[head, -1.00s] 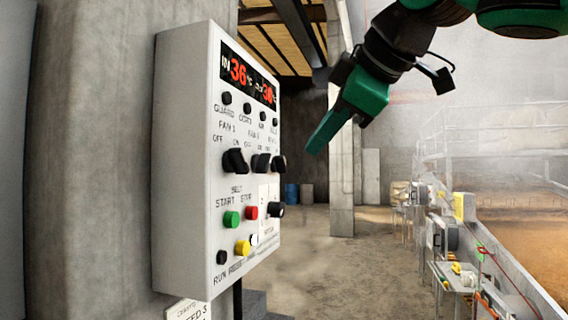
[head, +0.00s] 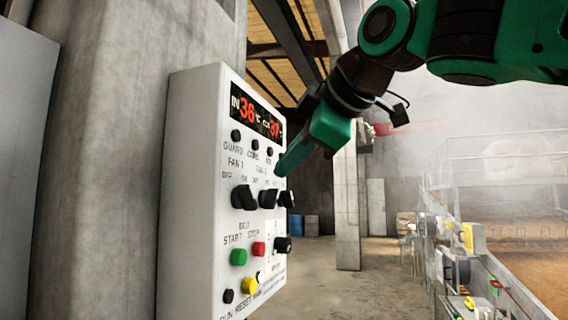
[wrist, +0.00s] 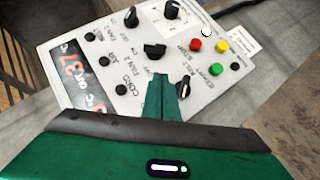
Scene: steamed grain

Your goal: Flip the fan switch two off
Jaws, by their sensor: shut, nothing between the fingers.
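The fan switch two (head: 268,198) is the middle black rotary knob in a row of three on the white control box, below the FAN 2 label. It also shows in the wrist view (wrist: 154,50), just beyond my fingertips. Which way its handle points is hard to tell. My gripper (head: 281,171) is shut and empty, its green fingers in front of the box just above the switch row. In the wrist view, the fingertips (wrist: 164,79) lie between the fan two and fan one knobs in the picture; contact cannot be made out.
The fan one knob (head: 244,197) and fan three knob (head: 287,198) flank it closely. Below are green (head: 238,257), red (head: 258,248) and yellow (head: 250,285) buttons and a black selector (head: 282,244). A red digital display (head: 257,118) is above. Open floor lies right of the box.

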